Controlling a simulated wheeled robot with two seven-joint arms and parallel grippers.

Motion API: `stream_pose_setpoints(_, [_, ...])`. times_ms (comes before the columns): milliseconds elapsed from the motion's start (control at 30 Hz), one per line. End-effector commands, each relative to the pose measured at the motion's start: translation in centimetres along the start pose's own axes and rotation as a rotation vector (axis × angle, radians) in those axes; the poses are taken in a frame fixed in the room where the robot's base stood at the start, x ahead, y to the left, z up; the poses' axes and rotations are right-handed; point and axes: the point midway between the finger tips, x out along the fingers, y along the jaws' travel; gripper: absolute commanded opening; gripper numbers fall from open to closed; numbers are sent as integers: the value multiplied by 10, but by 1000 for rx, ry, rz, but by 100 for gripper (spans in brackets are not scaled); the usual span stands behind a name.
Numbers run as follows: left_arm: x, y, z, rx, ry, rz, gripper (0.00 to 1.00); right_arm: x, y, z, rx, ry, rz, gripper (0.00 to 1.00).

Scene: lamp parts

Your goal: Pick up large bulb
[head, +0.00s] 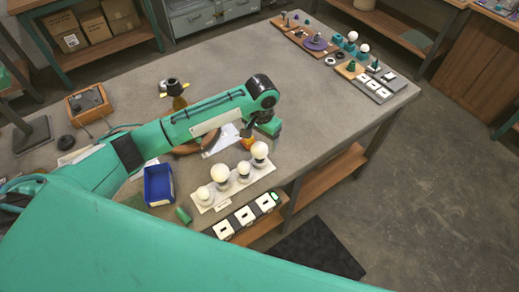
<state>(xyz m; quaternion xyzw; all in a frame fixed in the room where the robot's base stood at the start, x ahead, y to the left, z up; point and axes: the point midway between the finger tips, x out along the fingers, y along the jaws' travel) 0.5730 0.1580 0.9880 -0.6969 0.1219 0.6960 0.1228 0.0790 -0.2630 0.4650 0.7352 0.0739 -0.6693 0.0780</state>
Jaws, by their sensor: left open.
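A pale bulb holder (231,189) stands near the table's front edge with several white round bulbs upright in it. The larger-looking bulbs are the one at the right end (260,150) and one left of the middle (220,172). A smaller one (202,193) is at the left end. My left arm reaches in from the left. Its gripper (248,134) points down just behind the holder's right end, apart from the bulbs. It is open, with its fingers small and partly hidden by the wrist. My right gripper is out of view.
A blue bin (158,186) stands left of the holder. A strip of white switch-like parts (244,215) lies in front of it. Trays of lamp parts (372,80) fill the far right. The table's middle right (318,115) is clear.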

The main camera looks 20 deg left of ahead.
Motion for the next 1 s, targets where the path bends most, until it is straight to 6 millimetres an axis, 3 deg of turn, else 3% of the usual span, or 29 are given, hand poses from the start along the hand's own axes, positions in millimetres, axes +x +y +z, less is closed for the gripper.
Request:
stream_pose_setpoints(333, [28, -1, 2, 0, -2, -1, 75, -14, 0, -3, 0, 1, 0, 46])
stream_pose_setpoints(600, [65, -4, 5, -1, -1, -1, 75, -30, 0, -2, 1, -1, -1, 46])
stream_pose_setpoints(900, [72, -4, 5, 1, 1, -1, 75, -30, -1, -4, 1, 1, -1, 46])
stream_pose_setpoints(1000, [72, -4, 5, 1, 1, -1, 56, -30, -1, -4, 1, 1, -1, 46])
